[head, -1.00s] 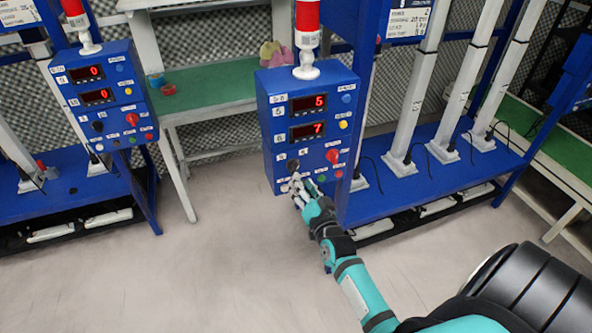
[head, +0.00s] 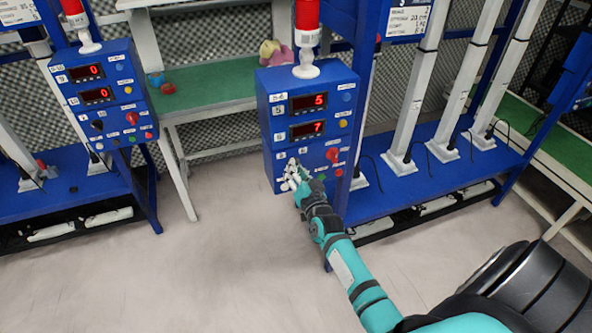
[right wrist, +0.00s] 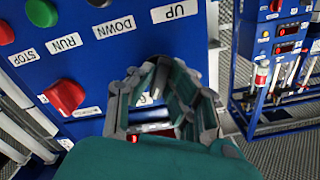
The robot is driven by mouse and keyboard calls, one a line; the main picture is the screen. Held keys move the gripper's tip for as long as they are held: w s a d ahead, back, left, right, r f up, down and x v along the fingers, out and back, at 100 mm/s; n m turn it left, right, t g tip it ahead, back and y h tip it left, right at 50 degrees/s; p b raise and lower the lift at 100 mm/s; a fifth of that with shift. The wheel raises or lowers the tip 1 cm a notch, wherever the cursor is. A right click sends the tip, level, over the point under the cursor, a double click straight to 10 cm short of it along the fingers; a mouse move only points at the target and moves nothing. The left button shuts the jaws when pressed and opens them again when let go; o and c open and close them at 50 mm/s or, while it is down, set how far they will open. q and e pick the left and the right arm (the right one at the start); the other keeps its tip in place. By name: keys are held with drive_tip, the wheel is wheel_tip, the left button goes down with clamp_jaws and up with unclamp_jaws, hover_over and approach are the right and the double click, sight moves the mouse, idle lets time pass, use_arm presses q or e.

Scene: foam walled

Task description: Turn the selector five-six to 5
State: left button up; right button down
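The blue control box (head: 267,140) in the middle of the head view has two red displays reading 5 (head: 308,103) and 7 (head: 308,131). My right gripper (head: 291,172) is at the lower left of its front. The dark selector there is hidden behind the fingers, so its pointing direction does not show. In the right wrist view the gripper (right wrist: 165,72) has its fingertips at the panel, with a white label visible between the finger links. Whether they grip the selector cannot be told. My left gripper is out of view.
A red knob (right wrist: 65,97) is beside the gripper, with a green button (right wrist: 42,12) near it. A similar box (head: 75,110) with displays at 0 stands at left. A green-topped table (head: 205,88) is behind. The floor in front is clear.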

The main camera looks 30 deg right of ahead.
idle(0.4)
drive_tip(key=shift+n+p, duration=1.3)
drive_tip(key=shift+n, duration=4.6)
drive_tip(key=c, duration=1.3)
unclamp_jaws()
